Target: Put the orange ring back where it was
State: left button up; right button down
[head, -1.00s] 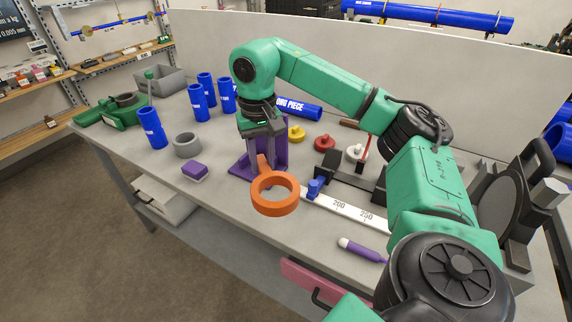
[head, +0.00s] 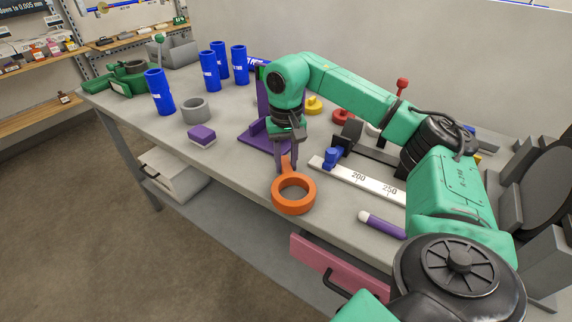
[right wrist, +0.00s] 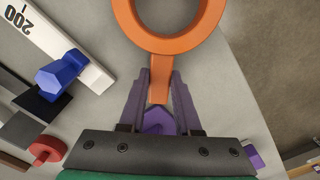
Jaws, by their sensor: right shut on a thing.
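The orange ring (head: 293,208) has a short handle and hangs at the bench's front edge in the head view. My right gripper (head: 287,165) is shut on that handle from above; in the right wrist view the handle of the orange ring (right wrist: 160,80) sits between the fingertips of my right gripper (right wrist: 158,95). Whether the ring touches the bench is hard to tell. A purple stand (head: 262,125) with a flat base is just behind the gripper, partly hidden by my arm. My left gripper is not in view.
A grey ring (head: 196,117) and a purple block (head: 202,138) lie to the left. Several blue pipes (head: 160,95) stand behind. A white ruler (head: 345,180) with a blue clamp (head: 332,157) and a purple-white marker (head: 382,225) lie to the right. A pink drawer (head: 335,270) is below.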

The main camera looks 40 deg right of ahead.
jog(key=shift+f, duration=0.4)
jog(key=shift+f, duration=0.1)
jog(key=c, duration=0.6)
grip_release()
notch_tip(320, 180, up, 7)
jog(key=shift+w+f, duration=0.1)
notch_tip(320, 180, up, 6)
jog(key=p, duration=0.3)
jog(key=shift+f, duration=0.2)
jog(key=shift+f, duration=0.1)
